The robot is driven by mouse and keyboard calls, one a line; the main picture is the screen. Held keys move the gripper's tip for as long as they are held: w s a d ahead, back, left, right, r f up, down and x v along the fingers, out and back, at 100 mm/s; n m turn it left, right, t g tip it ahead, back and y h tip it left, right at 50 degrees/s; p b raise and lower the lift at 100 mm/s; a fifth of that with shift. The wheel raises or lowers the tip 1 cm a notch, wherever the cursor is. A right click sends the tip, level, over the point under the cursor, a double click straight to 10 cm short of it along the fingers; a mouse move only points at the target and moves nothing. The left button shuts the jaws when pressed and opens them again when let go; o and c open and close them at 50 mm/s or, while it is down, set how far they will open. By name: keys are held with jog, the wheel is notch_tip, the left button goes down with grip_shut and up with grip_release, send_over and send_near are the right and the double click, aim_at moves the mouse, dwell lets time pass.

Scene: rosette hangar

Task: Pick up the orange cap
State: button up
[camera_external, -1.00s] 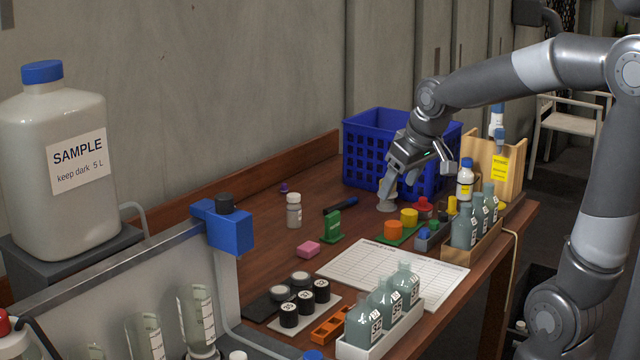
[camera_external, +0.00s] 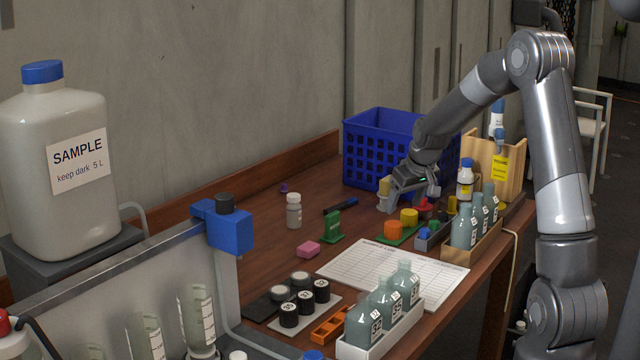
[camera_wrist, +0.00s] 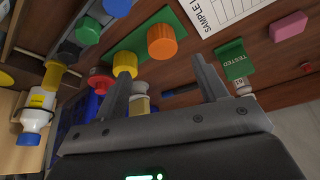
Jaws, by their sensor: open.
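The orange cap (camera_external: 393,230) is a short cylinder on a green plate (camera_external: 399,240), beside a yellow cap (camera_external: 409,216). My gripper (camera_external: 390,204) is just behind the caps, toward the blue crate, in the outside view. In the wrist view my gripper (camera_wrist: 165,68) is open, its fingers apart. The orange cap is not between them. A pale yellow-topped container (camera_wrist: 139,88) partly shows behind the left finger.
A wooden rack of bottles (camera_external: 468,246) is further right. A green block (camera_external: 332,227) stands left, a sample sheet (camera_external: 390,272) lies in front. The blue crate (camera_external: 372,150) is behind.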

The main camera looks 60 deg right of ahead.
aim_at(394, 223)
jog(key=shift+w+x, duration=0.15)
jog(key=shift+x, duration=1.95)
jog(key=shift+w+x, duration=0.1)
jog(key=shift+x, duration=2.05)
jog(key=shift+a+r, duration=0.1)
jog(key=shift+c, duration=0.4)
jog(key=c, duration=1)
jog(key=shift+o, duration=0.2)
jog(key=shift+r, duration=0.1)
